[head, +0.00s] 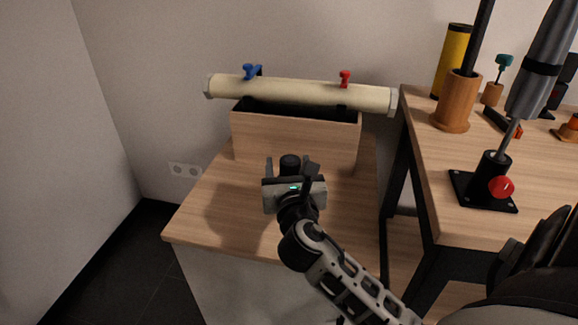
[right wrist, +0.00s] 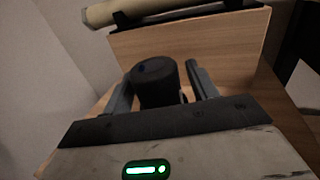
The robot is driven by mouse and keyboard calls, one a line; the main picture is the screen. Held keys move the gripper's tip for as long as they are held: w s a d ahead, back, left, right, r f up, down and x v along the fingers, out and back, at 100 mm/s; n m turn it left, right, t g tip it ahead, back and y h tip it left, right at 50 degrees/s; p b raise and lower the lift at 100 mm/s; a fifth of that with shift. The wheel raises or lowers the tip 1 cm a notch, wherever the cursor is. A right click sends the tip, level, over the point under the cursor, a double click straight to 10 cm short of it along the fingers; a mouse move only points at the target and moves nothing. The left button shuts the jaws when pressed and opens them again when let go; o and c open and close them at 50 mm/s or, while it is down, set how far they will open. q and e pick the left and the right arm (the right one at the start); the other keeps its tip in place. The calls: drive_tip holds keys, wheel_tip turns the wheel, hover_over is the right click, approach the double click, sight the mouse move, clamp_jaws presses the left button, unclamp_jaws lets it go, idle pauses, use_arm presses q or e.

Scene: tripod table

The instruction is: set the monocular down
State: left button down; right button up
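The monocular (head: 290,163) is a short black cylinder between the fingers of my right gripper (head: 290,170), above or on the front part of the low wooden cabinet top (head: 222,213). In the right wrist view the monocular (right wrist: 155,82) stands between the two grey fingers (right wrist: 160,88). In the head view a narrow gap shows on each side of it, so the gripper looks open around it. Its lower end is hidden by the gripper body, and I cannot tell whether it touches the surface. My left gripper is not in view.
A wooden box (head: 295,138) stands behind the gripper, with a long cream tube (head: 300,93) lying across it. At right, a higher table (head: 455,205) holds a black stand with a red knob (head: 501,187) and a wooden cup (head: 457,102). The cabinet top is clear at front left.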

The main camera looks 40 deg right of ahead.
drive_tip(key=shift+r, duration=0.1)
drive_tip(key=shift+s+a, duration=0.1)
drive_tip(key=shift+s, duration=0.1)
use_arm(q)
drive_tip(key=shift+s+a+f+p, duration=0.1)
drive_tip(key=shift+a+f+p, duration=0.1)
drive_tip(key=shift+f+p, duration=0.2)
use_arm(e)
drive_tip(key=v, duration=1.1)
drive_tip(key=shift+s+a, duration=0.2)
drive_tip(key=shift+s, duration=0.1)
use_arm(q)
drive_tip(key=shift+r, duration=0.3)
